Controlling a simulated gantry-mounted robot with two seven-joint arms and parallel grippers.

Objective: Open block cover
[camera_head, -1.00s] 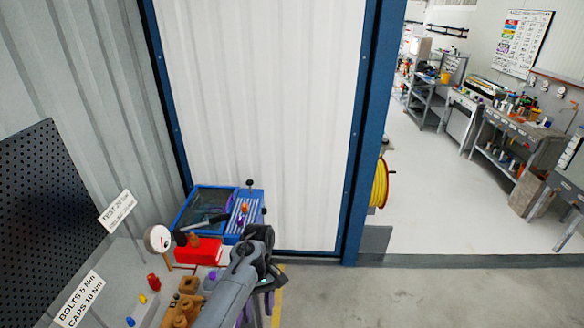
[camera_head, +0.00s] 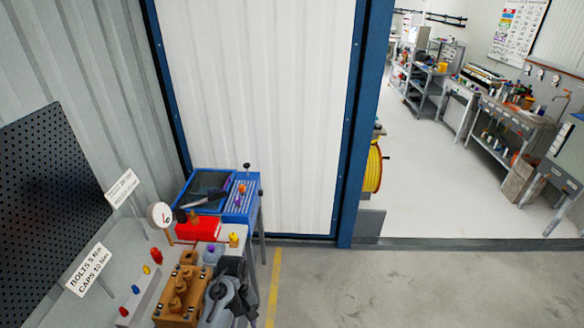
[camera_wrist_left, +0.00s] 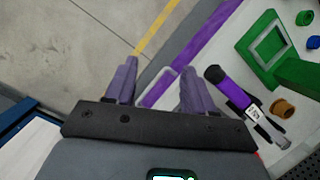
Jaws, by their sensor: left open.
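An orange-brown block (camera_head: 178,300) with rounded knobs on top sits at the front of the bench in the head view. I cannot tell which part is its cover. My left arm stands just right of this block; its fingers cannot be made out there. In the left wrist view my left gripper (camera_wrist_left: 160,82) is open, with two purple-grey fingers apart. Nothing is held between them. A purple-edged rounded rectangle (camera_wrist_left: 158,88) shows beyond and between the fingers, and I cannot tell whether they touch it. My right gripper is not in view.
A red box (camera_head: 199,229), a dial gauge (camera_head: 160,215) and a blue tray (camera_head: 240,203) stand behind the block. A green frame (camera_wrist_left: 268,45) and a purple-black tool (camera_wrist_left: 232,88) lie right in the wrist view. The floor right of the bench is clear.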

